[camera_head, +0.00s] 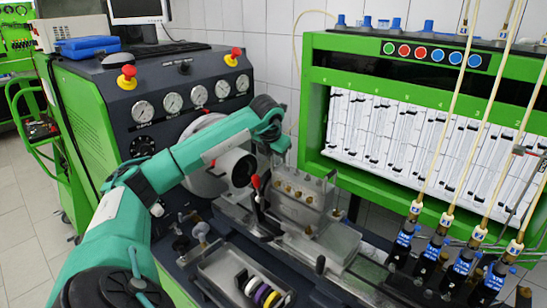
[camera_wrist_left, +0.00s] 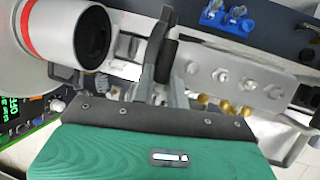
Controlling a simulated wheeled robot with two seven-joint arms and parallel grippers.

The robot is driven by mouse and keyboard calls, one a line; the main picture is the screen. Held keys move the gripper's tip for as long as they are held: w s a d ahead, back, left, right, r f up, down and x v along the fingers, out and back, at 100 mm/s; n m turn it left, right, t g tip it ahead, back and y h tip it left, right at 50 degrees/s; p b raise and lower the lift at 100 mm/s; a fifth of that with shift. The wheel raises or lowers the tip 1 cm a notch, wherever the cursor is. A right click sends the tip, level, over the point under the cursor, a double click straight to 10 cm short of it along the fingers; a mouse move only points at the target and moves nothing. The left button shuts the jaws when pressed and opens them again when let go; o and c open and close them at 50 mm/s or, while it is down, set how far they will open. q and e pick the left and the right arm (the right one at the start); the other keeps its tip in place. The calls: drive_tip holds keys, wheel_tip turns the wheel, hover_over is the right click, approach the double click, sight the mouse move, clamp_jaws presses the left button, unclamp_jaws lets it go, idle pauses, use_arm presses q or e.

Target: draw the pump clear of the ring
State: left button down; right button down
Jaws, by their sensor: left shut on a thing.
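The pump (camera_head: 299,200) is a grey metal block with brass fittings, upright on the bench bed. In the left wrist view its bolted grey side (camera_wrist_left: 238,76) lies right of the fingers. My left gripper (camera_head: 279,147) reaches down from above to the pump's upper end at the drive side. In the left wrist view its dark fingers (camera_wrist_left: 163,62) are shut; the exact grip is partly hidden. The ring (camera_head: 237,166) is a round grey part with a dark opening, left of the pump. It shows large with a red band in the left wrist view (camera_wrist_left: 68,30). My right gripper is out of view.
A lever with a red knob (camera_head: 257,183) stands just in front of the pump. A tray (camera_head: 222,272) with coloured rings lies at the front. The green bench with graduated scales (camera_head: 410,130) stands right, with several hoses and injectors. Gauges line the panel (camera_head: 170,103) behind.

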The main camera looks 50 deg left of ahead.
use_arm(q)
drive_tip(key=shift+d, duration=0.2)
drive_tip(key=shift+w+d, duration=0.1)
drive_tip(key=shift+d, duration=0.95)
drive_tip(key=shift+w+d+p, duration=0.15)
drive_tip(key=shift+d+p, duration=0.15)
drive_tip(key=shift+d, duration=1)
drive_tip(key=shift+w+d, duration=0.1)
drive_tip(key=shift+d, duration=0.6)
